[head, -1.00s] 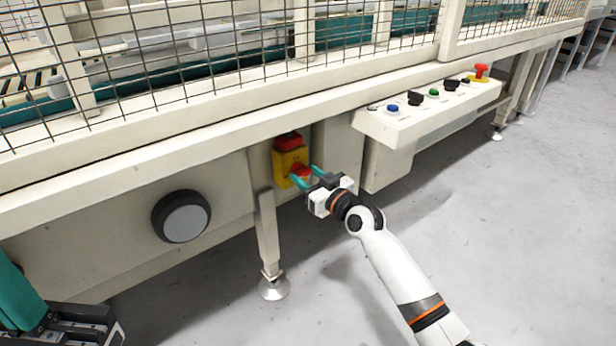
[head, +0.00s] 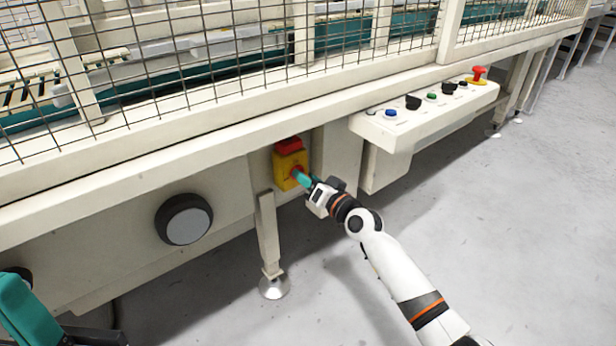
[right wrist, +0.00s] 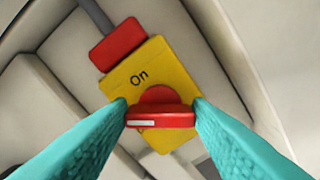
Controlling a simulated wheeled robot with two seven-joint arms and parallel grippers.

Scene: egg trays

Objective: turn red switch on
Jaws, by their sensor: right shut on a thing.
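The red switch (right wrist: 160,118) is a rotary knob with a bar handle on a yellow plate (right wrist: 165,62) marked "On". The handle lies crosswise in the right wrist view, a white mark near its left end. In the head view the yellow switch box (head: 283,168) is on the machine's lower front. My right gripper (head: 299,175) is at the knob, and its teal fingers are shut on the two ends of the handle. My left gripper (head: 28,312) shows only partly at the lower left, away from the switch; its opening cannot be made out.
A red block (right wrist: 117,45) sits above the yellow plate. A control panel (head: 425,118) with several buttons juts out to the right. A machine leg (head: 268,235) stands just left of my right gripper. A large round knob (head: 186,220) is further left. The floor in front is clear.

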